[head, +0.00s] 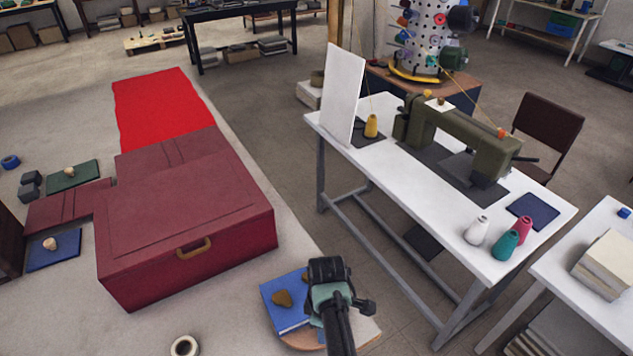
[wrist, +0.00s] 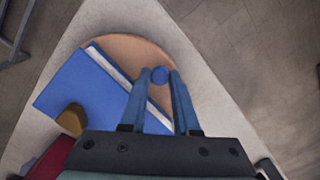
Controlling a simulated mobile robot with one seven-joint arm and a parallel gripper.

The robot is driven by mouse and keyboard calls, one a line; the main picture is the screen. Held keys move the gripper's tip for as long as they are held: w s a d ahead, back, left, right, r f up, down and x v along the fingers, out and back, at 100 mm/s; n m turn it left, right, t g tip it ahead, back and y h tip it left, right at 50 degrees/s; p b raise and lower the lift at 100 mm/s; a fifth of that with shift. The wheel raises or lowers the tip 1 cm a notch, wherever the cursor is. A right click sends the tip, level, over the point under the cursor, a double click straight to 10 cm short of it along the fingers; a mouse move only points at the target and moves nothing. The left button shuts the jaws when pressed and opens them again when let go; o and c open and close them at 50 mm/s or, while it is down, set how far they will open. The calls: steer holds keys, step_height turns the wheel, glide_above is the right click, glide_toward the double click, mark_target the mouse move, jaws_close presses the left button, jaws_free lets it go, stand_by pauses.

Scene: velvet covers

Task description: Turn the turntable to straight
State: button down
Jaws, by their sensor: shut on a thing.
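The turntable (head: 301,340) is a round wooden disc at the bottom middle of the head view, partly hidden by my arm. It also shows in the wrist view (wrist: 125,46). A blue book (head: 284,318) lies on it, set at an angle, with a brown lump (head: 282,298) on its cover. My gripper (head: 326,275) is over the disc's far right part. In the wrist view its fingers (wrist: 160,80) are closed on a small round blue peg (wrist: 160,75) near the disc's rim, beside the book. The fingers' contact is hidden in the head view.
A large dark red case (head: 190,225) with a brass handle lies left of the turntable. A tape roll (head: 185,346) lies at the front. A white sewing table (head: 440,215) with a sewing machine (head: 455,140) stands to the right, beyond a strip of floor.

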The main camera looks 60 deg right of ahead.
steer(key=shift+d+n, duration=0.2)
steer(key=shift+n, duration=0.1)
stand_by(0.4)
steer(key=c, duration=0.7)
jaws_free()
step_height(320, 180, up, 13)
steer(key=shift+b, duration=0.95)
